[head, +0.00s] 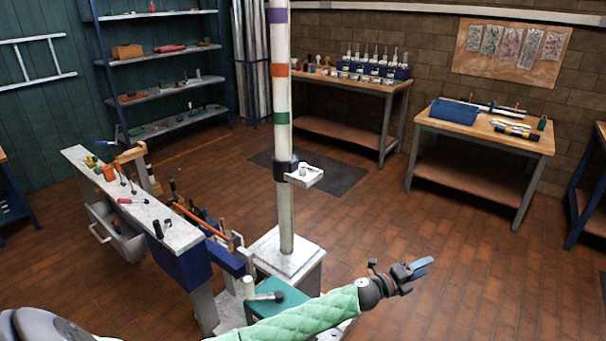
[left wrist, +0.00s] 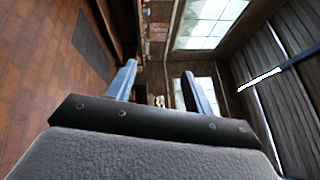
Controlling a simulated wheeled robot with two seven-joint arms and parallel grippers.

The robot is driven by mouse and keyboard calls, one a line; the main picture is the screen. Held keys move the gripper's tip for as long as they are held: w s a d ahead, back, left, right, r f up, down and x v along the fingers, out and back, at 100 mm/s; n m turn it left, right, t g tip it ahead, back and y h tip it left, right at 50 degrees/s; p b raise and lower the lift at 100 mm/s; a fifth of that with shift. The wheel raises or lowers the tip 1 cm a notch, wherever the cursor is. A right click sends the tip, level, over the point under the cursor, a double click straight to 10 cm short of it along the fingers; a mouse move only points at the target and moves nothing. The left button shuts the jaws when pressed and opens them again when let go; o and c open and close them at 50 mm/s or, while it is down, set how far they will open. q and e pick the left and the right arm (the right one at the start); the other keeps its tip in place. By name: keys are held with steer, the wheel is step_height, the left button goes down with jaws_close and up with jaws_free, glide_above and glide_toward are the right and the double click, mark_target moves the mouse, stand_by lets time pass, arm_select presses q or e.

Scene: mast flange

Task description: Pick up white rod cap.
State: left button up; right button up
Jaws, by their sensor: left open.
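I cannot pick out the white rod cap for certain in either view. A small pale piece (head: 304,171) sits on the white bracket plate (head: 314,180) clamped to the mast (head: 284,150), but it is too small to identify. My left gripper (head: 423,266) is at the lower right of the head view, right of the mast's foot and over open floor. Its two blue fingers also show in the left wrist view (left wrist: 160,85), apart with nothing between them. My right gripper is not in view.
A narrow bench (head: 150,212) with small tools stands left of the mast. A back table (head: 340,83) carries a rack of bottles. Brick floor (head: 470,260) is clear at right.

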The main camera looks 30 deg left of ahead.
arm_select(q)
steer(key=w+r+m+g+h, duration=0.3)
steer(key=r+m+g+h, duration=0.3)
steer(key=m, duration=0.7)
step_height(320, 180, up, 21)
steer(key=m+g+y+b, duration=0.3)
steer(key=m+g+y, duration=0.6)
steer(key=m+y, duration=0.65)
glide_above(303, 164)
steer(key=shift+w+d+f+n+y, duration=0.2)
steer(key=shift+w+d+n+y, duration=0.15)
steer(key=shift+n+y, duration=0.35)
steer(key=shift+a+g+y, duration=0.25)
steer(key=shift+g, duration=0.05)
steer(key=shift+f+p, duration=0.4)
steer(key=shift+f, duration=0.35)
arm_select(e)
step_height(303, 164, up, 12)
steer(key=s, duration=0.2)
arm_select(q)
steer(key=shift+a+f, duration=0.1)
steer(key=shift+f, duration=0.45)
steer(key=f+p, duration=0.2)
steer(key=f, duration=0.3)
steer(key=shift+s, duration=0.2)
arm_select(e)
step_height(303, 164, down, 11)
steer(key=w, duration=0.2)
